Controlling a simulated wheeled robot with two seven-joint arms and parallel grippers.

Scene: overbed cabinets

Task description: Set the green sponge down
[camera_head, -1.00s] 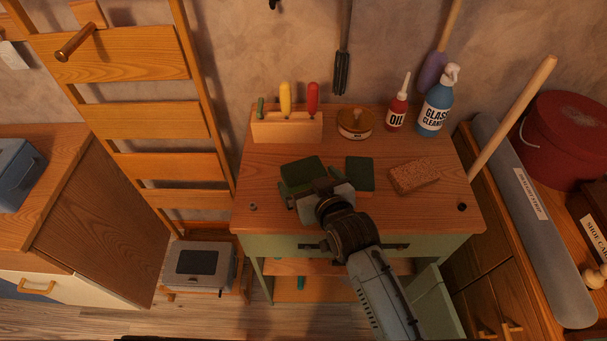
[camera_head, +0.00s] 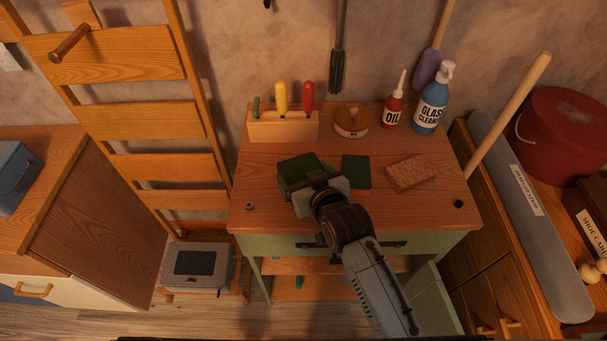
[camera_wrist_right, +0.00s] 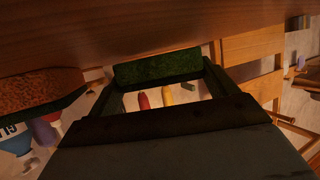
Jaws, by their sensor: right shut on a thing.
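The green sponge (camera_head: 298,168) is a dark green block at the left middle of the workbench top (camera_head: 285,215). My right gripper (camera_head: 312,180) is shut on it, reaching in from the front. In the right wrist view the sponge (camera_wrist_right: 157,68) sits between the two fingers, close to the wooden surface. I cannot tell whether its underside touches the bench top. A flat dark green pad (camera_head: 356,172) lies to its right, apart from it. My left gripper is not in view.
A brown sponge (camera_head: 411,172) lies further right. The front left of the bench top is mostly clear.

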